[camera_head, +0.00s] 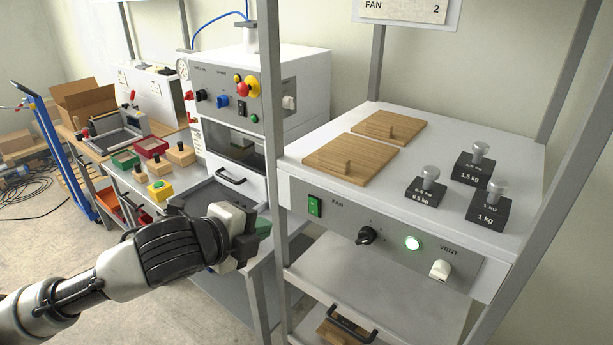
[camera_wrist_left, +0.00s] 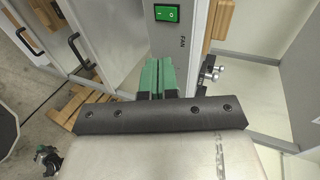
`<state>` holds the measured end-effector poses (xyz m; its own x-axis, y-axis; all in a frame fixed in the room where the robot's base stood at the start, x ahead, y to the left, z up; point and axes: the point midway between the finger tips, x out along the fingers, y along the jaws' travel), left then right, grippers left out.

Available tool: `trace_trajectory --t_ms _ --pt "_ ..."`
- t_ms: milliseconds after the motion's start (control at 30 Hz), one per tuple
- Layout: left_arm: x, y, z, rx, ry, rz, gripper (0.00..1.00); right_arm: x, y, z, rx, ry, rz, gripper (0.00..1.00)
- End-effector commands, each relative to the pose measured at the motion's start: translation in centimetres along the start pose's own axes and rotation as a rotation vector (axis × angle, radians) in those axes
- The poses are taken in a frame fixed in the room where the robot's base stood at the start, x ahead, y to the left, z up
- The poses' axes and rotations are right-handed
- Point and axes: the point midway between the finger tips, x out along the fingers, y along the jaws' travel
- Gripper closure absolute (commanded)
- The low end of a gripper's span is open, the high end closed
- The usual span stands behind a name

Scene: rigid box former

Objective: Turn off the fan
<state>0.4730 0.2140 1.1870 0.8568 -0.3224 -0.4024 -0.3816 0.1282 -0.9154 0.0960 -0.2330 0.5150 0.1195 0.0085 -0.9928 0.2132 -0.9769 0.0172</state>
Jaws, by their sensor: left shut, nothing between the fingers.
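The fan's green rocker switch (camera_head: 315,206) sits at the left end of a grey panel (camera_head: 390,248) marked FAN. In the left wrist view the switch (camera_wrist_left: 167,13) shows I and O marks, at the top above the FAN lettering.
A black knob (camera_head: 366,236) and a white VENT knob (camera_head: 439,269) share the panel. Wooden boards (camera_head: 350,158) and black weights (camera_head: 487,206) stand on top. A grey post (camera_head: 270,110) rises left of the panel. A machine with a red button (camera_head: 247,87) stands behind.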

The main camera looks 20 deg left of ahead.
Motion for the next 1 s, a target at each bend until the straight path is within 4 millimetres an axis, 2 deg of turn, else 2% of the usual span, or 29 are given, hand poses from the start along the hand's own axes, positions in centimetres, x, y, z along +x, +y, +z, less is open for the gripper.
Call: trace_trajectory --t_ms 33,133,567,767,1000 --pt "-0.3 -0.3 0.1 0.004 -0.006 0.010 1.00 -0.6 0.0 0.8 0.000 -0.017 0.000 1.00" --pt "-0.3 -0.3 0.3 0.009 -0.011 0.019 1.00 -0.7 0.0 1.4 0.001 -0.030 0.000 1.00" --pt "0.2 -0.3 0.3 0.007 -0.010 0.017 1.00 -0.8 0.0 1.4 0.000 -0.030 -0.001 1.00" --pt "3.3 -0.4 0.3 0.002 -0.009 0.018 1.00 -1.7 0.0 1.3 0.000 -0.030 -0.001 1.00" --pt "8.5 -0.3 0.3 0.004 -0.009 0.018 1.00 -3.0 0.0 1.1 0.001 -0.030 -0.001 1.00"
